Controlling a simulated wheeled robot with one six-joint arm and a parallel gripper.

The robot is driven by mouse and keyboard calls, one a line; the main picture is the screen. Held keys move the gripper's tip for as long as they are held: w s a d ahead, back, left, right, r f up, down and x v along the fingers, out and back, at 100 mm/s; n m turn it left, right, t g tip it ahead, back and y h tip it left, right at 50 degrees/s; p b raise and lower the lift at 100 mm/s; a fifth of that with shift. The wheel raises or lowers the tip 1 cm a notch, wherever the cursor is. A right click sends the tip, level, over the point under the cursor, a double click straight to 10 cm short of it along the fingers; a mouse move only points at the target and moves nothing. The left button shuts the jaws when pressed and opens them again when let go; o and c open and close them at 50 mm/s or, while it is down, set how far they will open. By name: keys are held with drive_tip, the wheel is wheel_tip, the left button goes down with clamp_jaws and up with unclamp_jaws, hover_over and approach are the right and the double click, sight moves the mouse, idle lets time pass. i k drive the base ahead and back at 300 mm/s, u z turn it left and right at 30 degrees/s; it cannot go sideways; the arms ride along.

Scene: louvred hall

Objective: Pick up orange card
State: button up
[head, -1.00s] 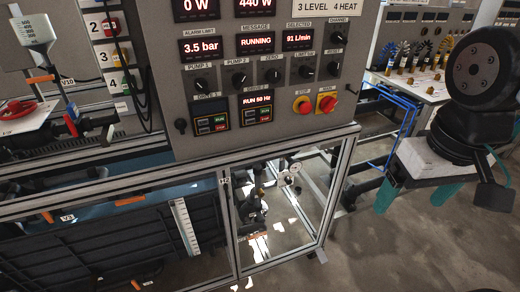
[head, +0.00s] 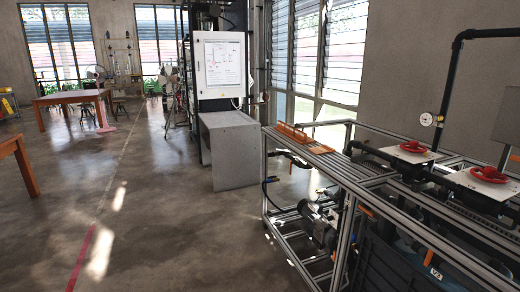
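My gripper is out of the frame in the head view. I cannot make out a clear orange card.
The metal-framed rig (head: 350,185) with pipes and red handwheels (head: 489,174) fills the right side. A grey cabinet (head: 229,150) stands at the centre back. Wooden tables (head: 75,97) are at left. The concrete floor between is clear, with a red line (head: 82,258).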

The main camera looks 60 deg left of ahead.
sight(324, 148)
drive_tip(key=u, duration=1.65)
